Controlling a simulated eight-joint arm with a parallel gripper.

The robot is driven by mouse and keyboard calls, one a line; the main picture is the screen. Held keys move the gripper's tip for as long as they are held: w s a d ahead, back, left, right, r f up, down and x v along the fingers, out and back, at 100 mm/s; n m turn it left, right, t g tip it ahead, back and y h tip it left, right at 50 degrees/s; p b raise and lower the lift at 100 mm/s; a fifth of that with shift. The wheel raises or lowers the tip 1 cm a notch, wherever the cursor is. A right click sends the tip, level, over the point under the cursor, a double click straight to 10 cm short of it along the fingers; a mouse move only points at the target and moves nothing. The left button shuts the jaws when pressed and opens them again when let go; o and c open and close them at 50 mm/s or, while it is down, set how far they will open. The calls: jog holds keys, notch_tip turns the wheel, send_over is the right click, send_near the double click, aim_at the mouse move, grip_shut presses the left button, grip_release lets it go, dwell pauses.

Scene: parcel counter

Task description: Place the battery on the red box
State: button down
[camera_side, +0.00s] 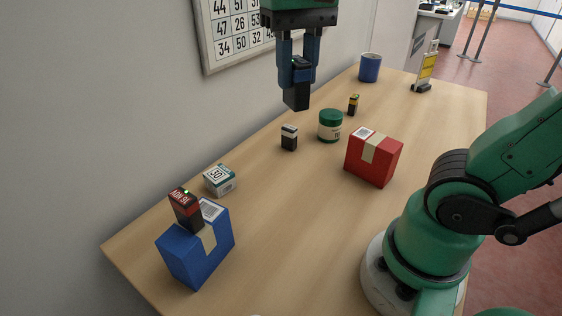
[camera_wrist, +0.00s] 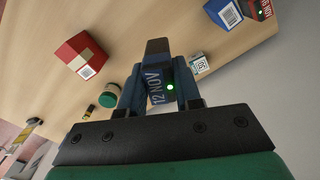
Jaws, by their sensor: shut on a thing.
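My gripper (camera_side: 298,82) is shut on a dark block-shaped battery (camera_side: 297,98), held high over the far left part of the counter. In the wrist view, the battery (camera_wrist: 157,80) shows a blue label with white lettering and a green light between the fingers. The red box (camera_side: 371,159) stands on the counter to the right of and below my gripper, with a tan tape strip and a white label on top. The red box (camera_wrist: 72,50) is at upper left in the wrist view. Its visible top holds nothing.
A blue box (camera_side: 185,262) carries a red-and-black battery (camera_side: 184,209). A small white box (camera_side: 219,180), black-and-white block (camera_side: 289,138), green jar (camera_side: 330,126), small black-and-yellow block (camera_side: 353,104), blue mug (camera_side: 370,67) and yellow sign (camera_side: 427,68) stand on the counter. A wall borders the left.

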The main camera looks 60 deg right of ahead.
jog(key=d+r+m, duration=0.4)
jog(key=d+m, duration=0.3)
jog(key=d, duration=0.6)
jog(key=r+m, duration=0.1)
jog(key=m, duration=0.4)
send_over(376, 139)
notch_tip(376, 139, down, 19)
jog(key=shift+f, duration=0.1)
jog(key=c, duration=0.6)
grip_release()
jog(key=shift+f, duration=0.1)
